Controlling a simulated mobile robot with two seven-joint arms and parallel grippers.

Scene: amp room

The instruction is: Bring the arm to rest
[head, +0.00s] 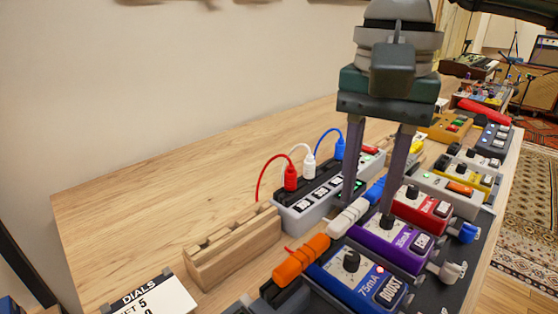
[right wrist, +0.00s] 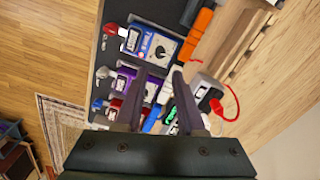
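My right gripper (head: 370,208) comes down from the top in the head view, over the table between the power strip and the row of pedals. Its two fingers are apart and nothing shows between them. The right wrist view shows the same open fingers (right wrist: 155,80) pointing at the purple pedal and the cables. My left gripper is not in view.
A power strip (head: 297,214) with red, white and blue plugs lies behind a blue BOOST pedal (head: 345,285), a purple pedal (head: 395,243) and a red pedal (head: 422,208). A wooden slotted block (head: 234,252) and a DIALS card (head: 150,300) are at left. The table's left back is clear.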

